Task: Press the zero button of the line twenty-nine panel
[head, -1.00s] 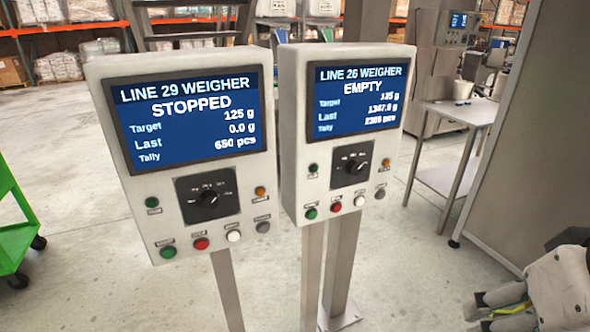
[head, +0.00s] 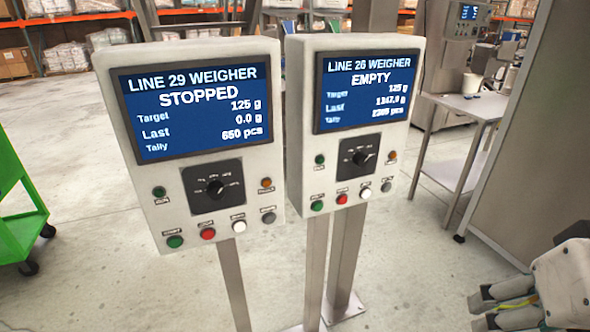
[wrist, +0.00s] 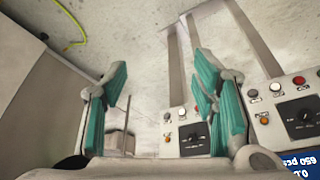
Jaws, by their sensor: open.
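The line 29 weigher panel (head: 278,105) stands at left in the head view, its screen reading STOPPED, Last 0.0 g. Its bottom row has a green button (head: 175,242), a red button (head: 208,234), a white button (head: 239,227) and a grey button (head: 268,217). The small labels are too blurred to read surely, so I cannot confirm which is zero. In the wrist view this panel appears upside down at right, with its white button (wrist: 276,87). My gripper (head: 482,312) is at the lower right, open and empty, apart from both panels. Its teal-padded fingers (wrist: 160,95) are spread.
The similar line 26 weigher panel (head: 417,130) stands just right of line 29, reading EMPTY. A steel table (head: 458,107) and a large grey cabinet (head: 520,140) are at right. A green cart (head: 18,215) is at left. Open floor lies in front.

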